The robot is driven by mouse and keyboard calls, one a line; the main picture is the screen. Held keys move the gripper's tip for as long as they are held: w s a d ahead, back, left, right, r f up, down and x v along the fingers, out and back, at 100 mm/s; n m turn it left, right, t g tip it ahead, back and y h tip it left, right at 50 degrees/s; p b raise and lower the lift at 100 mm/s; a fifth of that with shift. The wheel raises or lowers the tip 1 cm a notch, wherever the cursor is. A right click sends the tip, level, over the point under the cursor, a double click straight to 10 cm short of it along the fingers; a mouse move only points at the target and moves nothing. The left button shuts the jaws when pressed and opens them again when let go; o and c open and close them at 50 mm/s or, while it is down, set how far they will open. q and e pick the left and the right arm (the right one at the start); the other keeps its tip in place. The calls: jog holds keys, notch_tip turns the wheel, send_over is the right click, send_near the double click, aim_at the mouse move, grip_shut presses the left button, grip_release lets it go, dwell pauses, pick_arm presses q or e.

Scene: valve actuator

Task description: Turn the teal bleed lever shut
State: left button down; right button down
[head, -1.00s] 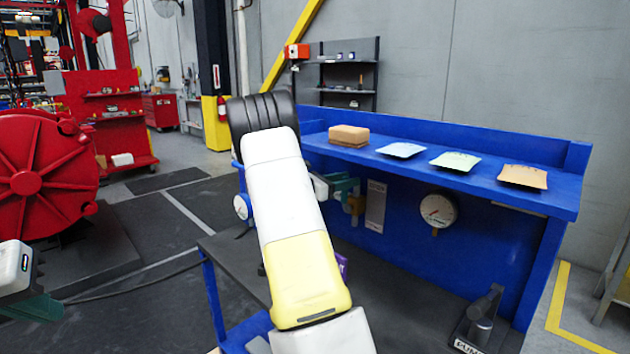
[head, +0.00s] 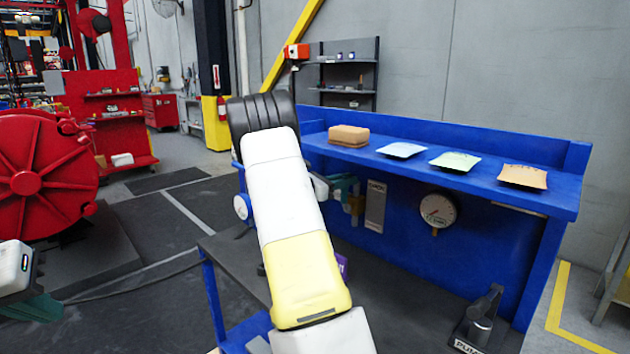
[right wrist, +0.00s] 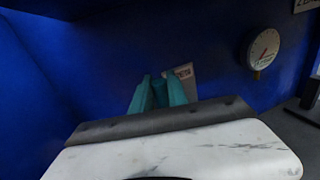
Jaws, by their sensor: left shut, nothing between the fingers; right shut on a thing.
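My right gripper (head: 344,188), with teal fingers, is at the blue panel beside a brass fitting (head: 356,206). It is shut on the teal bleed lever; the fingers hide most of the lever, and their like colour makes its outline and angle hard to tell. In the right wrist view the teal fingers (right wrist: 158,95) stand close together in front of a pale label plate (right wrist: 184,76). My right forearm covers part of the bench in the head view. My left gripper (head: 32,308) is shut and empty at the lower left edge, far from the panel.
The blue bench's upper shelf (head: 460,186) holds a brown block (head: 349,136) and several packets. A round gauge (head: 438,210) is on the panel right of the fitting. A dark pump part (head: 481,322) stands on the lower top. The floor left of the bench is mostly clear.

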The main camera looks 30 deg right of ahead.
jog(key=shift+s, duration=0.15)
dwell(0.8)
jog(key=s+d+f+m+t+y, duration=0.2)
jog(key=s+f+m, duration=0.7)
jog(key=m, duration=0.5)
jog(key=shift+s+d+f+m+t+y, duration=0.25)
jog(key=shift+d+f+m+t+y, duration=0.15)
jog(key=shift+f+t+y, duration=0.5)
jog(key=shift+f, duration=0.15)
jog(key=c, duration=1.4)
grip_release()
jog(key=shift+o, duration=0.4)
